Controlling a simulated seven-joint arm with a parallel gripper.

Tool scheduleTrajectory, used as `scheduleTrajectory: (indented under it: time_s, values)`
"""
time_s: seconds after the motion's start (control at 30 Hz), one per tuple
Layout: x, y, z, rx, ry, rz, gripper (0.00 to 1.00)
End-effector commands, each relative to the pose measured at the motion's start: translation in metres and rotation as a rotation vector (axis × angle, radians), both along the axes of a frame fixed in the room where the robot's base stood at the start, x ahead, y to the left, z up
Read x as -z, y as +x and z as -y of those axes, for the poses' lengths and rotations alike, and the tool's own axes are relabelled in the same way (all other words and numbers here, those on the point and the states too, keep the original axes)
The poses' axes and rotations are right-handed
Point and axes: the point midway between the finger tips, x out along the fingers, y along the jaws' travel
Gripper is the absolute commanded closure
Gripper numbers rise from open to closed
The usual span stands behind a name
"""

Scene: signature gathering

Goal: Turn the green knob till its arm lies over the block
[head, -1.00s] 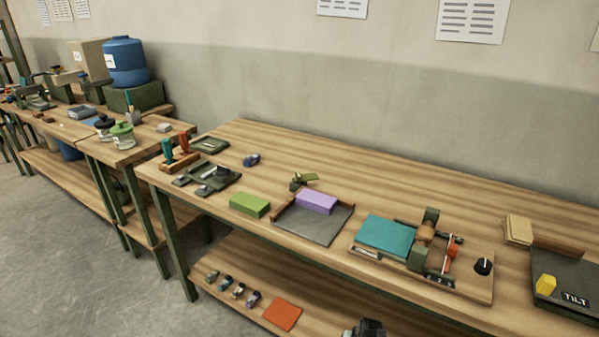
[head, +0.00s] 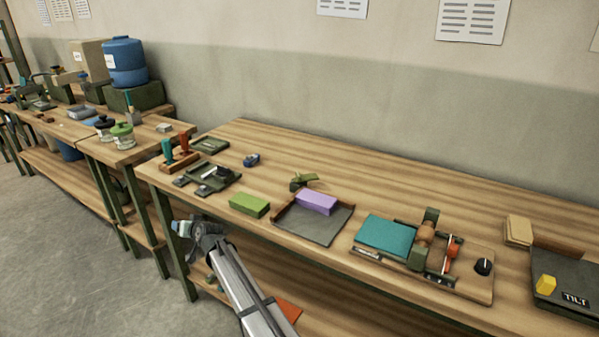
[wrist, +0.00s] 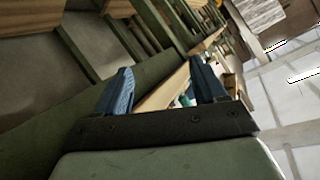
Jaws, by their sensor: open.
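A green knob with a flat arm (head: 303,181) stands on the long bench, just behind a purple block (head: 317,201). The arm appears to point up and right, off the block, though it is small in view. The purple block lies at the back of a dark grey tray (head: 312,228) with a wooden left edge. My gripper (head: 180,228) is at the bench's front left edge, well to the left of the knob and touching nothing visible. In the wrist view my gripper (wrist: 163,82) shows two blue fingers spread apart with nothing held between them.
A green block (head: 249,204) lies left of the tray. A teal pad fixture (head: 385,235) stands to its right. A dark tray of small parts (head: 216,177), stamps in a wooden holder (head: 178,157) and a blue item (head: 251,160) are at left. The bench's back is mostly clear.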

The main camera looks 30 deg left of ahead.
Motion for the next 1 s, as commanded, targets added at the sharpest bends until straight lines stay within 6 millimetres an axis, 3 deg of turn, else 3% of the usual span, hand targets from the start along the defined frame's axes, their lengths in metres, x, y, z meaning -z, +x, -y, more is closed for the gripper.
scheduleTrajectory:
  time_s: [0.03, 0.2, 0.33, 0.47, 0.63, 0.77, 0.87, 1.0]
  values:
    - [-0.027, -0.017, -0.029, -0.027, 0.034, 0.018, 0.3]
    - [-0.095, -0.058, -0.08, -0.101, 0.087, 0.084, 0.3]
    - [-0.134, -0.071, -0.103, -0.161, 0.08, 0.154, 0.3]
    - [-0.164, -0.063, -0.114, -0.235, 0.023, 0.255, 0.3]
    - [-0.187, -0.016, -0.103, -0.361, -0.143, 0.429, 0.3]
    - [-0.194, 0.038, -0.075, -0.476, -0.311, 0.553, 0.3]
    - [-0.198, 0.089, -0.04, -0.584, -0.463, 0.638, 0.3]
    - [-0.208, 0.161, 0.022, -0.761, -0.674, 0.714, 0.3]
